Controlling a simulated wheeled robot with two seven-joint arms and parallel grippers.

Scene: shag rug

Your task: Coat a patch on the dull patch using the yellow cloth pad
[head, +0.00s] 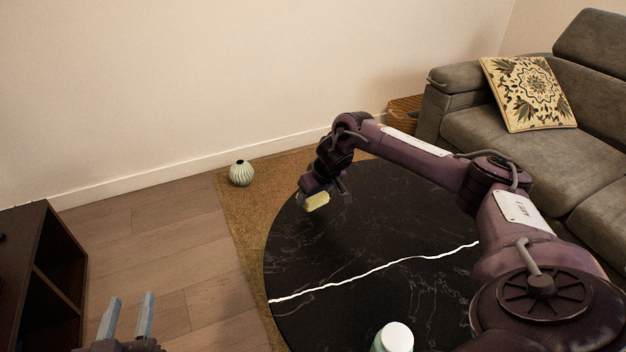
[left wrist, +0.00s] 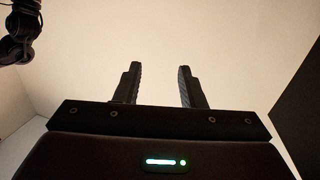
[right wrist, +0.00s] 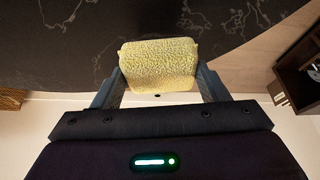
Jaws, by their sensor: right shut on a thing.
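The yellow cloth pad (head: 316,202) is held in my right gripper (head: 322,196) at the far left part of the round black table (head: 400,290). In the right wrist view the pad (right wrist: 158,65) sits between both fingers of the gripper (right wrist: 158,88), its rough face toward the table top. I cannot tell whether it touches the surface. My left gripper (head: 130,316) is at the bottom left, above the floor; in the left wrist view its two fingers (left wrist: 158,85) are apart with nothing between them. I cannot make out a dull patch on the table.
A white-lidded jar (head: 394,338) stands at the table's near edge. A ribbed vase (head: 241,173) stands on the tan rug (head: 242,215). A dark shelf (head: 42,275) is at left, a grey sofa (head: 470,130) with a patterned cushion (head: 528,93) at right, and a wicker basket (head: 404,108) behind.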

